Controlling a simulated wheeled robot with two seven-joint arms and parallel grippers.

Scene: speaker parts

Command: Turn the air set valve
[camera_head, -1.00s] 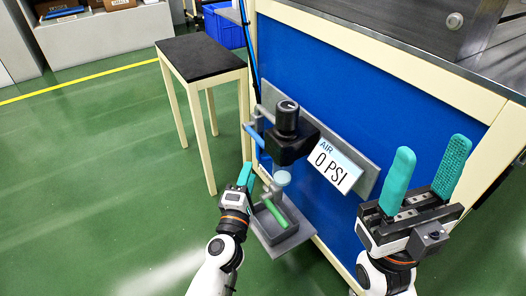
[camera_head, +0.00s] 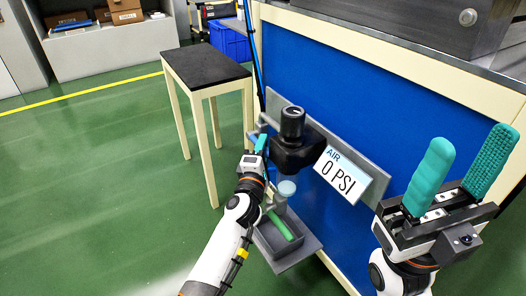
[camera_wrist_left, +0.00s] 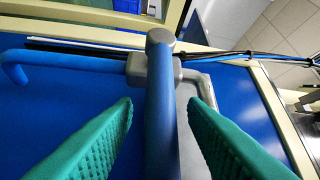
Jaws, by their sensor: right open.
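The air set on the blue panel has a black regulator with a knob (camera_head: 292,122) and a sign (camera_head: 343,175) reading AIR 0 PSI. A blue valve handle (camera_wrist_left: 160,105) runs down the middle of the left wrist view from a grey fitting (camera_wrist_left: 150,68). My left gripper (camera_head: 262,144) is beside the regulator, its jaws open with one green finger on each side of the blue handle; a gap shows on both sides. In the head view the gripper hides most of this handle. My right gripper (camera_head: 460,175) is open and empty, right of the sign, fingers pointing up.
A green bar (camera_head: 281,226) lies in a grey tray (camera_head: 300,250) below the regulator. A black-topped table (camera_head: 205,66) stands to the left. A workbench edge (camera_head: 400,55) runs above the blue panel. The green floor at the left is clear.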

